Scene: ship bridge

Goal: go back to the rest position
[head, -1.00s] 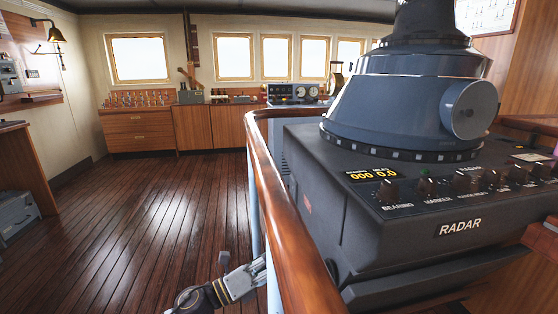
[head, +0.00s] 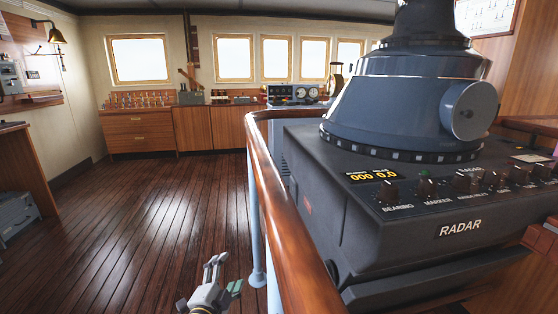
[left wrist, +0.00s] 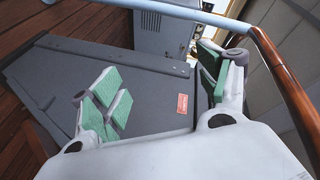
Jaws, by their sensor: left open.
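My left gripper (head: 225,279) shows at the bottom of the head view, left of the wooden handrail. It is open, with its fingers apart and nothing between them. In the left wrist view the two green-padded fingers of the gripper (left wrist: 165,92) are spread wide. Behind them is the dark grey side of the radar console (left wrist: 110,62), with a small red label. I cannot tell the distance to it. My right gripper is not in view.
The radar console (head: 345,210) stands at the right behind the curved wooden handrail (head: 279,225) on pale blue posts. The plank floor (head: 140,220) to the left is clear. Wooden cabinets (head: 140,132) line the far wall. A grey case (head: 15,218) sits at the left edge.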

